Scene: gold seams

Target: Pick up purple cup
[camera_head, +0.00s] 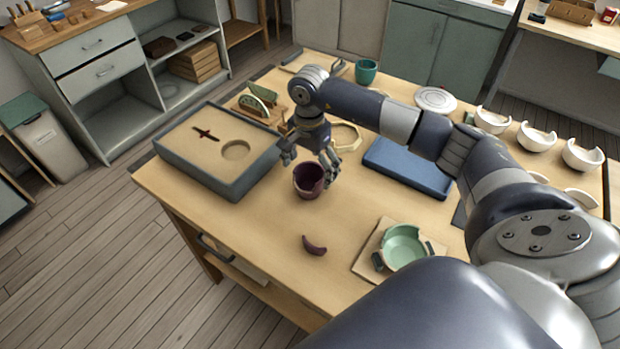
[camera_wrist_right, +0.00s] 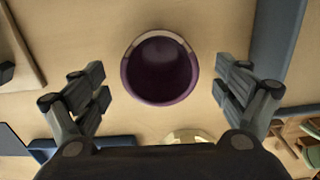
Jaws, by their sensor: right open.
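The purple cup (camera_head: 308,181) stands upright on the wooden table, with a pale section along its rim. In the right wrist view the cup (camera_wrist_right: 160,68) lies ahead of and between the spread fingers, with clear space on both sides. My right gripper (camera_head: 311,166) is open and empty, right behind and above the cup in the head view. Its two fingers also show in the wrist view (camera_wrist_right: 163,92). A small curved purple piece (camera_head: 314,245) lies on the table in front of the cup. My left gripper is not in view.
A grey sand tray (camera_head: 232,188) stands left of the cup, and a blue tray (camera_head: 408,167) to the right. A green bowl (camera_head: 403,246) sits on a board at front right. Several white bowls (camera_head: 536,137) line the right side. The table's front left is clear.

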